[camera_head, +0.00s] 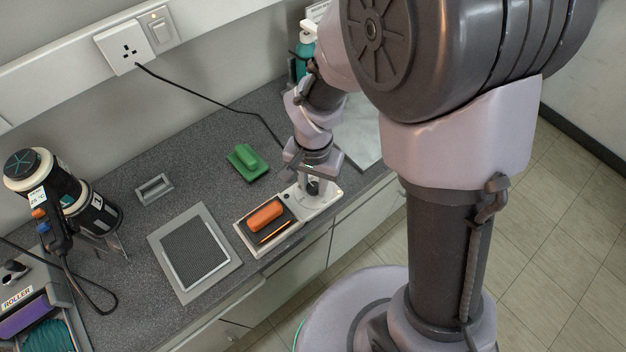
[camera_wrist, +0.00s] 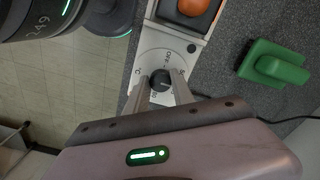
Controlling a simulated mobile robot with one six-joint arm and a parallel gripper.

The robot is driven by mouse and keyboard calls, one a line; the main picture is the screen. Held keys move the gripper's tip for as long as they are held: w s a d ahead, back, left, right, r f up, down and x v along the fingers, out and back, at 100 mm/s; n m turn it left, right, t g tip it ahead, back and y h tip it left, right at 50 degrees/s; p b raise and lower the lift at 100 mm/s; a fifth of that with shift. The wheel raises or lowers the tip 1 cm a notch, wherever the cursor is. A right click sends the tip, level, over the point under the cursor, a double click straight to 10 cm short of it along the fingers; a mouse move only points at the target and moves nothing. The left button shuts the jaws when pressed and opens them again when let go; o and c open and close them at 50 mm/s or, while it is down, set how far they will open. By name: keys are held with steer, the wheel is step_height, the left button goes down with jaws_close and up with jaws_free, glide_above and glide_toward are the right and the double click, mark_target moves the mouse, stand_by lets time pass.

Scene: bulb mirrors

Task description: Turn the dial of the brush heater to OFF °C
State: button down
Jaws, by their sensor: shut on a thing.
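The brush heater (camera_head: 330,198) is a pale flat unit near the counter's front edge, with an orange brush-like block (camera_head: 265,216) in its dark tray. Its black round dial (camera_wrist: 160,78) shows in the wrist view, in the middle of a pale scale with small markings. My gripper (camera_wrist: 160,90) is over the dial, with a finger on either side of it, shut on it. In the head view my gripper (camera_head: 314,186) points down at the heater's right end and mostly hides the dial. The dial's exact setting is too small to read.
A green block-shaped tool (camera_head: 248,162) lies behind the heater. A grey mesh panel (camera_head: 195,252) lies to its left. A black cable (camera_head: 205,99) runs from the wall socket toward the heater. A black-and-white device (camera_head: 95,215) stands at the far left.

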steer(key=n+p, duration=0.1)
steer(key=n, duration=0.3)
steer(key=shift+n, duration=0.3)
steer(key=n+p, duration=0.1)
steer(key=n, duration=0.3)
steer(key=shift+d+n, duration=0.1)
steer(key=shift+n, duration=0.2)
steer(key=n+p, duration=0.2)
steer(key=n, duration=0.2)
steer(key=shift+w+n+p, duration=0.1)
steer(key=shift+n+p, duration=0.45)
steer(key=shift+n, duration=1.75)
steer(key=c, duration=1.1)
jaws_free()
steer(key=shift+r, duration=0.1)
